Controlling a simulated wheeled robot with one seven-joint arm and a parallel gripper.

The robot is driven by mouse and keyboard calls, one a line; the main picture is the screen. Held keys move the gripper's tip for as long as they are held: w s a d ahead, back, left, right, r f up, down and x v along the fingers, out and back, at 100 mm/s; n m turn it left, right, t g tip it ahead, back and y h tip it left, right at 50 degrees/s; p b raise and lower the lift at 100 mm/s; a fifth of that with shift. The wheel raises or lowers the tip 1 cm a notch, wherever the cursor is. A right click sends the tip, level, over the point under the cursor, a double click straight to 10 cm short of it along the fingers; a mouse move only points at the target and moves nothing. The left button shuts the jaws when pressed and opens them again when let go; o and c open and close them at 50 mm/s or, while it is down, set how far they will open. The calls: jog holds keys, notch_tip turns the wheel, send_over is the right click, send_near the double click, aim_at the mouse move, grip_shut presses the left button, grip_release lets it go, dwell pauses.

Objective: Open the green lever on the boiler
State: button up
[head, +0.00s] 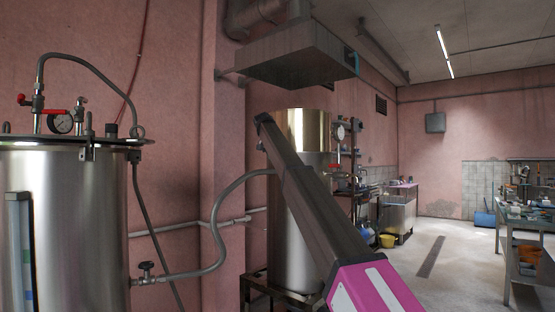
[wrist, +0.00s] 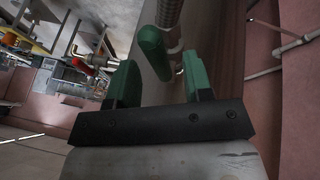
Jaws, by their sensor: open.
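In the wrist view, the rounded green lever (wrist: 151,45) shows between and just beyond the two green fingers of my gripper (wrist: 158,64). My gripper is open, one finger on each side of the lever. I cannot tell whether either finger touches it. A grey metal surface, likely the boiler (wrist: 213,35), is behind the lever. In the head view, a tall steel cylinder with a brassy top (head: 290,225) stands behind my dark and magenta arm. My gripper and the green lever are hidden in the head view.
A large steel tank (head: 70,225) with a gauge and red-handled valves stands at the left. A grey hose (head: 222,210) runs towards the cylinder. A metal hood (head: 295,55) hangs above. A workbench (head: 530,222) stands at the right, with open floor before it.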

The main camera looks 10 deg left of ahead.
jog(key=v, duration=1)
